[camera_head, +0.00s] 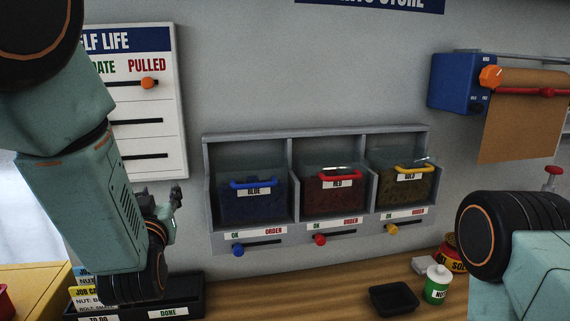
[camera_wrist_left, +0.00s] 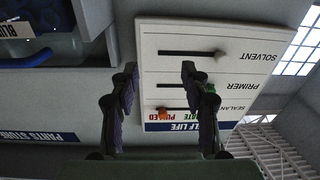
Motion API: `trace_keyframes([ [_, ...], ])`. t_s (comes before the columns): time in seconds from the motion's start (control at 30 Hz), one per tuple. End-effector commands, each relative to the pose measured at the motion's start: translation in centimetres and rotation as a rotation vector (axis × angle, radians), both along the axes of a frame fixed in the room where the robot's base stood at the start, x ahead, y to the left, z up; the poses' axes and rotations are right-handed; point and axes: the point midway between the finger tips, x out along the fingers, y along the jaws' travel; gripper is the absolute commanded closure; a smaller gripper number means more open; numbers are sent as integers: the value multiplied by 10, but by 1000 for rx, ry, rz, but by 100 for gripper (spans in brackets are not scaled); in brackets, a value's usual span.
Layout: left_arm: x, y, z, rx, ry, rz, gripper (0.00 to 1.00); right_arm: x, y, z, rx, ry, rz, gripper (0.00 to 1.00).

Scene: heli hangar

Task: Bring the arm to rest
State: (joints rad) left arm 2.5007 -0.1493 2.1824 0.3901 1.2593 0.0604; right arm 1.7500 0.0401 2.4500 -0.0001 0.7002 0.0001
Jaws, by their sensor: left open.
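My left arm (camera_head: 85,190) comes in from the left in the head view, in front of the wall. My left gripper (camera_head: 172,205) is at its end, to the left of the bin rack, and looks small and partly hidden there. In the left wrist view the two fingers of the left gripper (camera_wrist_left: 158,95) stand apart with nothing between them. Behind them is the shelf life board (camera_wrist_left: 215,60), upside down in that view. My right arm (camera_head: 500,240) shows at the lower right of the head view; its gripper is out of the picture.
A grey rack (camera_head: 320,134) holds blue, red and gold bins. The shelf life board (camera_head: 180,90) hangs at left. A black card tray (camera_head: 190,290), a small black dish (camera_head: 394,298) and a green-and-white bottle (camera_head: 436,285) stand on the wooden bench (camera_head: 290,295). A paper roll holder (camera_head: 455,85) is upper right.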

Motion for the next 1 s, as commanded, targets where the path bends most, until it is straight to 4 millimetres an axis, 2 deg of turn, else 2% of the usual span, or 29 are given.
trace_keyframes([
  [0.03, -7, 0, -37, -7, 92, -10, 53, 0, 0, 0, 0, 0, 0, 60],
  [0.2, -43, -2, -143, -30, 375, -50, 53, 0, 0, 0, 0, 0, 0, 60],
  [0.37, -99, -6, -231, -57, 641, -88, 53, 0, 0, 0, 0, 0, 0, 60],
  [0.4, -115, -7, -251, -64, 706, -98, 53, 0, 0, 0, 0, 0, 0, 60],
  [0.5, -157, -11, -294, -83, 860, -122, 53, 0, 0, 0, 0, 0, 0, 60],
  [0.57, -184, -13, -316, -95, 950, -135, 53, 0, 0, 0, 0, 0, 0, 60],
  [0.7, -250, -18, -358, -126, 1151, -166, 53, 0, 0, 0, 0, 0, 0, 60],
  [0.8, -297, -22, -378, -149, 1283, -187, 53, 0, 0, 0, 0, 0, 0, 60],
  [1.0, -383, -29, -402, -195, 1518, -229, 53, 0, 0, 0, 0, 0, 0, 60],
])
